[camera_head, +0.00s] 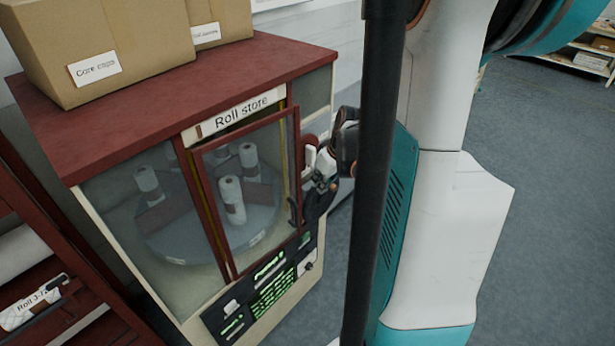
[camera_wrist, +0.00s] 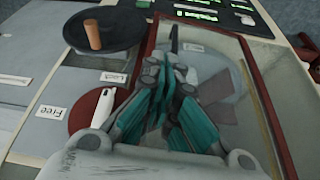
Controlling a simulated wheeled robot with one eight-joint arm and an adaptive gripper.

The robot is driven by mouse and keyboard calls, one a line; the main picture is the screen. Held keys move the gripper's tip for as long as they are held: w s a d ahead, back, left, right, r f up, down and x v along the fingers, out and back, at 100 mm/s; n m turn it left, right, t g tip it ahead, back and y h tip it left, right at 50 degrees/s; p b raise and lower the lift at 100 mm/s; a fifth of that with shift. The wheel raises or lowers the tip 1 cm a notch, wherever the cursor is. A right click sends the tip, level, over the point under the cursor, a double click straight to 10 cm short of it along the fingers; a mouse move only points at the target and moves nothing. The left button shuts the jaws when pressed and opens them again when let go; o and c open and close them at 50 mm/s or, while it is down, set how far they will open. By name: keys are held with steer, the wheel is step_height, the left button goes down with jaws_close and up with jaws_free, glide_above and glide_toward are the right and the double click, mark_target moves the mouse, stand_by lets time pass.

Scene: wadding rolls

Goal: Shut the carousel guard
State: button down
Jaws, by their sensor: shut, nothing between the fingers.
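The carousel guard (camera_head: 247,190) is a red-framed clear door on the front of the roll store cabinet. It seems to stand slightly proud of its opening, with a dark gap along the top. A dark handle (camera_head: 294,211) is on its right edge. In the wrist view the red frame (camera_wrist: 262,110) and pane lie beyond my fingers. My gripper (camera_head: 322,190) is at the right edge of the guard, near the handle. It is shut and empty, with teal finger pads in the wrist view (camera_wrist: 172,88). Whether it touches the guard is unclear.
White rolls (camera_head: 231,195) stand on a round grey carousel (camera_head: 180,245) behind the pane. A red disc with a white lever (camera_wrist: 104,108) sits near "Lock" and "Free" labels, close to a black round part (camera_wrist: 105,28). A lit panel (camera_head: 268,285) is below. Boxes (camera_head: 105,45) are on top.

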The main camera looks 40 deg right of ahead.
mark_target(296, 182)
steer(key=w+f+b, duration=0.2)
steer(key=w+f, duration=0.5)
steer(key=f, duration=0.1)
steer(key=shift+w+f, duration=0.2)
steer(key=shift+f, duration=0.15)
steer(key=shift+d, duration=0.15)
steer(key=shift+n+y, duration=0.3)
steer(key=shift+n, duration=0.5)
steer(key=w, duration=0.1)
steer(key=w+b, duration=0.1)
steer(key=w, duration=0.2)
steer(key=shift+d+f+b, duration=0.15)
steer(key=shift+d+b, duration=0.1)
steer(key=shift+b, duration=0.1)
steer(key=shift+w+r, duration=0.1)
steer(key=shift+r, duration=0.1)
